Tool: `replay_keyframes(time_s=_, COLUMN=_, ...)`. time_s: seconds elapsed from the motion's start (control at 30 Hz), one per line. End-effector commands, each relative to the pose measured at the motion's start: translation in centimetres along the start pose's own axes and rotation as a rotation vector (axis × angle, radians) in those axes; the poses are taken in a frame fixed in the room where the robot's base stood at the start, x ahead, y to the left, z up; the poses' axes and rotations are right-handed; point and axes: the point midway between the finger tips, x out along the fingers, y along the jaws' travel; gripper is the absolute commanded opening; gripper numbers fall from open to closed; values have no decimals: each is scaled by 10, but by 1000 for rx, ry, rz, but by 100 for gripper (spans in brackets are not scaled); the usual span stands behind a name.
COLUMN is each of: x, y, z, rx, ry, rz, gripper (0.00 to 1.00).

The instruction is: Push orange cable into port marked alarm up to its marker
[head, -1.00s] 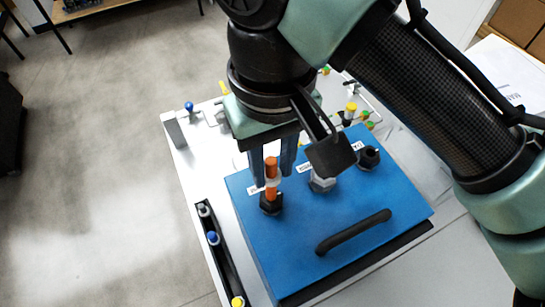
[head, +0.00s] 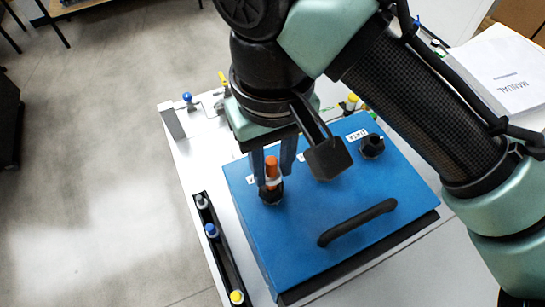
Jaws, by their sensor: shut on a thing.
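The orange cable (head: 272,166) stands upright between the two blue-grey fingers of my gripper (head: 273,172), which is shut on it. Its lower end is in the black port (head: 271,195) at the left of the blue box (head: 300,222). The white marker band (head: 273,183) is right at the port's upper rim; I cannot tell whether a thin gap is left. The label beside this port is mostly hidden by the fingers, so I cannot read it.
A black port (head: 371,146) labelled DATA is at the box's right; my wrist hides the middle port. A black handle (head: 357,222) is on the box's front. A rack (head: 218,250) with coloured plugs lies left, a manual (head: 505,75) at upper right.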

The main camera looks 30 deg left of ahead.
Motion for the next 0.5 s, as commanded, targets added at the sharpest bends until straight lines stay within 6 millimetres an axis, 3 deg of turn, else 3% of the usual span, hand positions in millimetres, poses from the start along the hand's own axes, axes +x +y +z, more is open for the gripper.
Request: replay_keyframes(time_s=0.5, x=18, y=0, z=0, rx=0, ry=0, rz=-1, gripper=0)
